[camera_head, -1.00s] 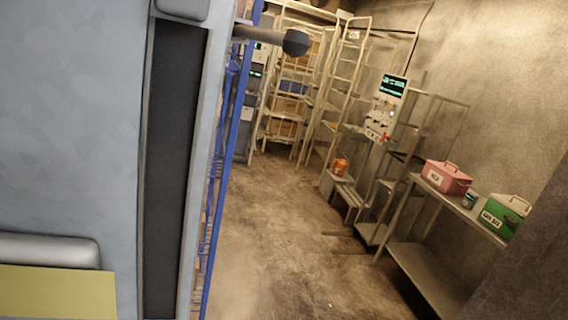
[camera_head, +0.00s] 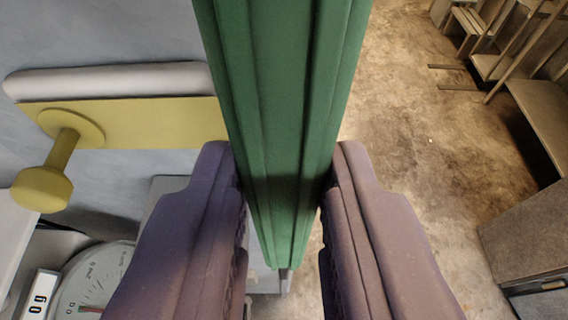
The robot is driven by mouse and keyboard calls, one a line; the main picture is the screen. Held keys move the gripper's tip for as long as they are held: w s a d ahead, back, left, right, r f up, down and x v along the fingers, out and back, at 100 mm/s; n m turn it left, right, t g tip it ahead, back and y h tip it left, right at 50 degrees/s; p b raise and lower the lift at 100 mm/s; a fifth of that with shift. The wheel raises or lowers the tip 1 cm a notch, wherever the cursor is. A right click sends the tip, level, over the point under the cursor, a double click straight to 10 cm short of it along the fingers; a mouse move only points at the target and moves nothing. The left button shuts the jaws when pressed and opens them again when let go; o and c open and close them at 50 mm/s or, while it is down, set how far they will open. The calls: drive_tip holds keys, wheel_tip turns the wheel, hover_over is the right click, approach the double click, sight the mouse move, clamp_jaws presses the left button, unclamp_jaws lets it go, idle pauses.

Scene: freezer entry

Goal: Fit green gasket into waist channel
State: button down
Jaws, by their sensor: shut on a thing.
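The waist channel cannot be made out now; the gasket covers the area between the grey-blue panel (camera_head: 130,35) and the floor. I cannot tell whether the gasket touches the panel.
A yellow plate (camera_head: 160,122) with a yellow knob (camera_head: 45,186) and a pale roll bar (camera_head: 110,80) are on the panel at left. A dial scale (camera_head: 95,285) stands below. Bare floor (camera_head: 420,130) lies at right, with shelving (camera_head: 535,120) beyond and a grey cabinet (camera_head: 530,235) nearer.

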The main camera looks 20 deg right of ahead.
sight(283, 178)
drive_tip(key=shift+w+f+b, duration=0.15)
drive_tip(key=shift+f+b, duration=0.2)
drive_tip(key=shift+w+d, duration=0.4)
drive_tip(key=shift+w, duration=0.5)
drive_tip(key=shift+w+d, duration=0.4)
drive_tip(key=shift+w, duration=0.45)
drive_tip(key=shift+w+d+r+b, duration=0.1)
drive_tip(key=shift+w+d+b, duration=0.2)
drive_tip(key=shift+w, duration=0.5)
drive_tip(key=shift+w+d+r+b, duration=0.1)
drive_tip(key=shift+w+d, duration=0.3)
drive_tip(key=shift+w, duration=0.4)
idle(0.5)
drive_tip(key=c, duration=0.8)
unclamp_jaws()
drive_tip(key=shift+w+a, duration=0.1)
drive_tip(key=shift+c, duration=0.2)
drive_tip(key=shift+d+f, duration=0.1)
drive_tip(key=shift+d, duration=0.1)
drive_tip(key=o, duration=0.6)
drive_tip(key=shift+a, duration=0.15)
drive_tip(key=shift+s+a, duration=0.45)
drive_tip(key=shift+s, duration=0.65)
drive_tip(key=shift+s+a, duration=0.4)
drive_tip(key=shift+s, duration=0.65)
drive_tip(key=shift+s+a, duration=0.45)
drive_tip(key=shift+s, duration=0.65)
